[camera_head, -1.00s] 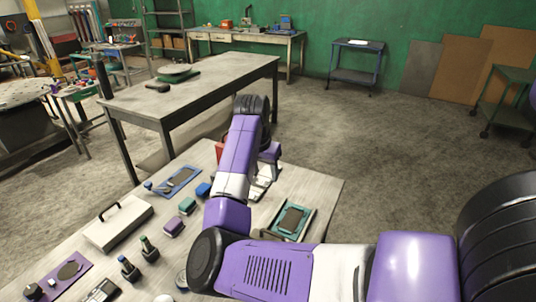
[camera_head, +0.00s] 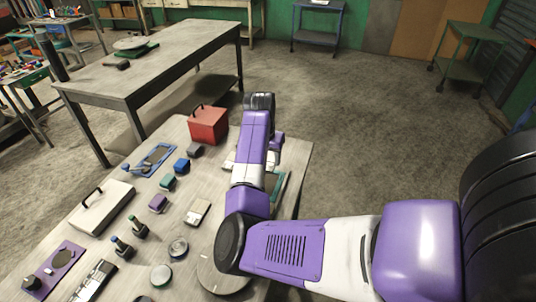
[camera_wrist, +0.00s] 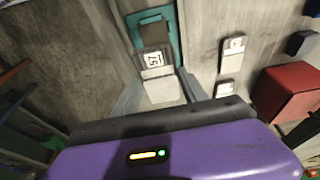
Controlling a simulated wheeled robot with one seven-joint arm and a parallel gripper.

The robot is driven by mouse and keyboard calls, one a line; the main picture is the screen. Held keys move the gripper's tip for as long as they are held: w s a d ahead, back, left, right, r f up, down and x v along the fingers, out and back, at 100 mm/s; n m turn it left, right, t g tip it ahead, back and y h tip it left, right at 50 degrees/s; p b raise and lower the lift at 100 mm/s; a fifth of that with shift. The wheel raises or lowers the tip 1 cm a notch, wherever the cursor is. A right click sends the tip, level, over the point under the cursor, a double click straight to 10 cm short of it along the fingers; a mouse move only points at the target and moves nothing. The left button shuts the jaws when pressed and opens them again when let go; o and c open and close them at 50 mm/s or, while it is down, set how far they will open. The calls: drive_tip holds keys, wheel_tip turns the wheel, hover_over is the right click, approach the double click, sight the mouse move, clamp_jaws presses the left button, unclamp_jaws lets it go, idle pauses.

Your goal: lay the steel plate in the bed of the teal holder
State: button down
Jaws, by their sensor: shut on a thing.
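The teal holder (camera_head: 279,186) lies flat on the near workbench, mostly hidden behind my arm in the head view. In the wrist view the holder (camera_wrist: 177,38) shows at the top, with a dark bed. My gripper (camera_wrist: 160,82) is shut on a pale grey piece (camera_wrist: 163,91), which I take to be the steel plate. Its near end shows between the fingers, and a black-and-white tag (camera_wrist: 153,60) shows just beyond it, over the holder's near end. I cannot tell whether the plate touches the holder. The gripper's fingers are hidden in the head view.
A red box (camera_head: 208,126) stands at the bench's far end; it also shows in the wrist view (camera_wrist: 288,92). Pale tagged pieces (camera_wrist: 232,62) lie right of the holder there. Small coloured blocks, a blue tray (camera_head: 156,160) and a pale handled case (camera_head: 103,214) occupy the left side.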

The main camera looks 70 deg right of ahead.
drive_tip(key=b, duration=0.7)
hover_over(269, 183)
drive_tip(key=shift+w+a+f, duration=0.1)
drive_tip(key=shift+a+f, duration=0.1)
drive_tip(key=shift+f, duration=1.85)
drive_tip(key=shift+a+f, duration=0.2)
drive_tip(key=shift+f, duration=1.8)
drive_tip(key=shift+f+b, duration=0.5)
drive_tip(key=shift+f, duration=0.45)
drive_tip(key=shift+f+p, duration=0.2)
drive_tip(key=shift+p, duration=0.2)
drive_tip(key=c, duration=0.5)
unclamp_jaws()
drive_tip(key=shift+o, duration=1.4)
drive_tip(key=shift+f, duration=0.1)
